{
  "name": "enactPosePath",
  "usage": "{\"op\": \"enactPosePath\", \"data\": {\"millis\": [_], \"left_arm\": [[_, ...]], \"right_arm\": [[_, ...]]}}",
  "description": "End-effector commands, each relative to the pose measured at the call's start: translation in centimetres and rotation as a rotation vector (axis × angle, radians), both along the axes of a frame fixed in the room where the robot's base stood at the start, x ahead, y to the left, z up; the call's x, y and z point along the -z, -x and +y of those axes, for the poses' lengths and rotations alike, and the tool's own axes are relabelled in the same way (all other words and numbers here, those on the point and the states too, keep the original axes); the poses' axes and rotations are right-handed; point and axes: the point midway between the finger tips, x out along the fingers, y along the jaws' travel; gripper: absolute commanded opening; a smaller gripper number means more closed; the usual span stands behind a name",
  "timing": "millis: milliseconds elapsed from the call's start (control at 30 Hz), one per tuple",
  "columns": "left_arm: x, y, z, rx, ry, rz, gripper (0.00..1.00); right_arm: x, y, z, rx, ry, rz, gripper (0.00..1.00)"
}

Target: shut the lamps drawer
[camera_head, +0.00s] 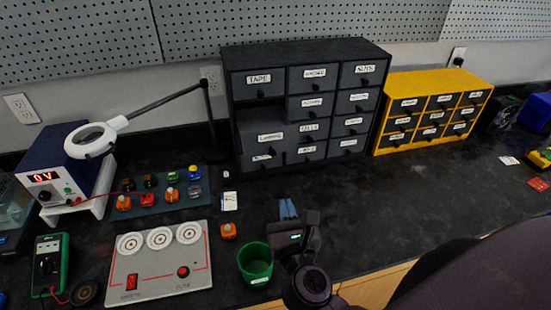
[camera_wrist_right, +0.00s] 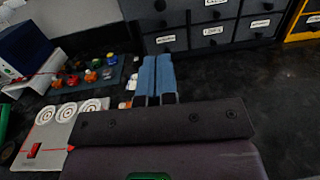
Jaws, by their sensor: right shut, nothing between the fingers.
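The dark grey drawer cabinet (camera_head: 305,45) stands at the back middle of the bench. In its left column, a drawer (camera_head: 283,139) whose small label seems to read LAMPS sticks out, with a dark gap above it. The cabinet's lower drawers also show at the top of the right wrist view (camera_wrist_right: 213,40). My right gripper (camera_head: 288,209) has its blue fingers together and empty, low over the bench in front of the cabinet and apart from it. The fingers also show in the right wrist view (camera_wrist_right: 158,72). My left gripper is not in view.
A green cup (camera_head: 256,263) stands close left of my right gripper. A grey panel with three dials (camera_head: 160,280), a component board (camera_head: 160,200) and a magnifier lamp (camera_head: 92,140) are at left. A yellow drawer cabinet (camera_head: 430,75) stands at right. The bench between is mostly clear.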

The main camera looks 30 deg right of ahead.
Motion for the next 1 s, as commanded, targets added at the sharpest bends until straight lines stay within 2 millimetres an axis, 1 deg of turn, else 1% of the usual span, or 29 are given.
{"op": "enactPosePath", "data": {"millis": [167, 267, 600, 800, 1000], "left_arm": [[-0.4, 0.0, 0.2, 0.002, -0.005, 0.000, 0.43], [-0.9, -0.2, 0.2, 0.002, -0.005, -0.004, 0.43], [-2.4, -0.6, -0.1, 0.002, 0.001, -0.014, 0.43], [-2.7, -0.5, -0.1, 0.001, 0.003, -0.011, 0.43], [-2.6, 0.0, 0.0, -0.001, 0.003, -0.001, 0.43]], "right_arm": [[-0.2, -1.0, -0.3, -0.003, -0.008, -0.006, 0.00], [-0.4, -2.3, -0.7, -0.003, -0.007, -0.007, 0.00], [-0.8, -7.6, -2.4, -0.003, -0.004, -0.007, 0.00], [-0.9, -10.6, -3.4, -0.003, -0.002, -0.005, 0.00], [-0.9, -12.6, -4.0, -0.003, -0.005, -0.004, 0.00]]}}
